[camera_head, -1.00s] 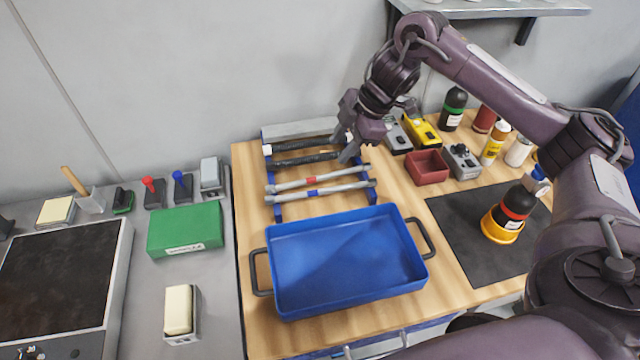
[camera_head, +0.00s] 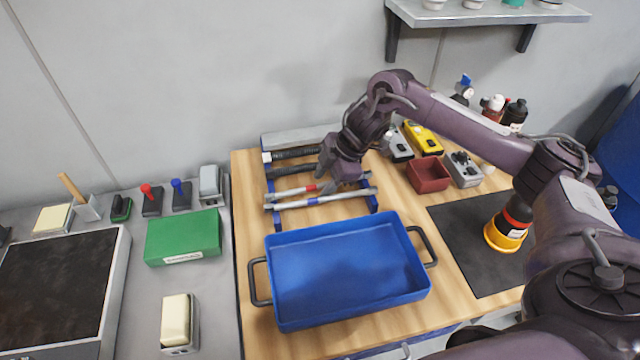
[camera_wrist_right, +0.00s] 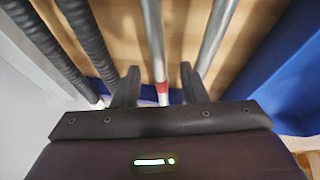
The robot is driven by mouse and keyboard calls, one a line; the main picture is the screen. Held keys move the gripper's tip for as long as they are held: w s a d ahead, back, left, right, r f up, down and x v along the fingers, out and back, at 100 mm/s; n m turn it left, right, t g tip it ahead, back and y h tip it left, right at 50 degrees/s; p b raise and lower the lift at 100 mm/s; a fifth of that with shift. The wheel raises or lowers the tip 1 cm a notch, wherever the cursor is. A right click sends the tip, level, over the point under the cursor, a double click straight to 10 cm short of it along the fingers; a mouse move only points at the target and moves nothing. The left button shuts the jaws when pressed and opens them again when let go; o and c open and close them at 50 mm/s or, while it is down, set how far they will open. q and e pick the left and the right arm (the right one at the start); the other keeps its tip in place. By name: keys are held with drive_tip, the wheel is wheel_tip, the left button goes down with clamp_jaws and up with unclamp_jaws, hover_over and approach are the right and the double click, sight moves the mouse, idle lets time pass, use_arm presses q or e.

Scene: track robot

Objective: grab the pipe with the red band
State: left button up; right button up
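The silver pipe with the red band (camera_head: 290,193) lies across a blue rack (camera_head: 277,219), just behind a silver pipe with a blue band (camera_head: 290,204). My right gripper (camera_head: 326,186) is over the rack near the red band and hides part of the pipe. In the right wrist view, its two fingers (camera_wrist_right: 160,86) are apart, with the red-banded pipe (camera_wrist_right: 154,40) between them. The blue-banded pipe (camera_wrist_right: 216,30) runs to the right, by the right finger. I cannot tell whether the fingers reach down around the pipe. My left gripper is not in view.
Two dark ribbed hoses (camera_head: 285,171) lie behind the silver pipes on the rack. A blue tray (camera_head: 345,270) stands in front of it. A dark red box (camera_head: 428,174) and a yellow device (camera_head: 422,137) stand to the right.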

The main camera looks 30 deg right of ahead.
clamp_jaws()
drive_tip(key=shift+r, duration=0.2)
